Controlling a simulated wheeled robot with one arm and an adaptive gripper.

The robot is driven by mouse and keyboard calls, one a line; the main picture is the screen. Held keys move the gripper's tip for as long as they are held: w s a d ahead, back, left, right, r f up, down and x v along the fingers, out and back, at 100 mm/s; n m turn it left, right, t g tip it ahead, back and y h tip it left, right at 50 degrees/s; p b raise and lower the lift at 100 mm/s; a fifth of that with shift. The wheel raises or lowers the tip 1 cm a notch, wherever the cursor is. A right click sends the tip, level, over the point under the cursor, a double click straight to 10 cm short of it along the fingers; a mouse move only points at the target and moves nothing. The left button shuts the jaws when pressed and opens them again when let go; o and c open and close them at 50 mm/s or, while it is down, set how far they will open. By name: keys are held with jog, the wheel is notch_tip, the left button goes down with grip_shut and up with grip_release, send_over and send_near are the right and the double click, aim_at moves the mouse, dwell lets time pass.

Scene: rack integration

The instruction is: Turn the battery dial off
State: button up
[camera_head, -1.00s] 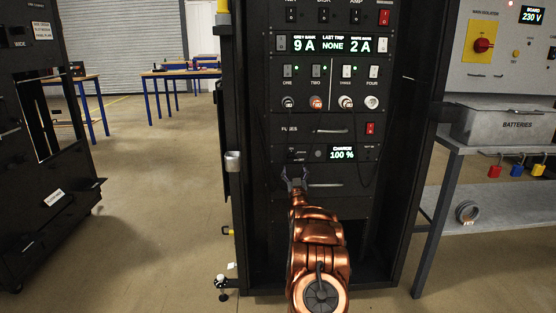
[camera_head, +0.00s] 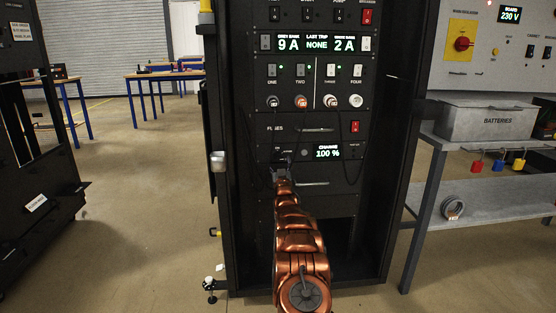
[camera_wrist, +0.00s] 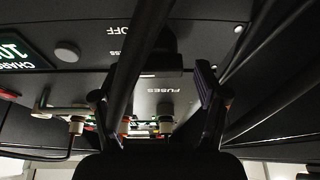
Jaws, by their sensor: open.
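The charge panel (camera_head: 345,165) sits low in the black rack, with a lit display (camera_head: 327,152) reading CHARGE 100 %. My gripper (camera_head: 282,170) is at this panel's left part, left of and below the display. In the wrist view the panel appears upside down, with an OFF label (camera_wrist: 118,30) and the display (camera_wrist: 20,52) at the left. My gripper (camera_wrist: 165,85) is open there, a finger on each side of a dark blocky shape (camera_wrist: 163,62). This may be the battery dial, but its pointer and setting cannot be made out. I cannot tell whether the fingers touch it.
A round grey button (camera_wrist: 66,51) lies beside the display. Above are the fuses panel (camera_head: 315,129) with a red switch (camera_head: 355,127), and a row of sockets (camera_head: 300,102) with cables.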

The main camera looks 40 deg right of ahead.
jog(key=shift+x, duration=1.1)
jog(key=shift+w+r, duration=0.15)
jog(key=shift+w, duration=0.05)
jog(key=c, duration=1.2)
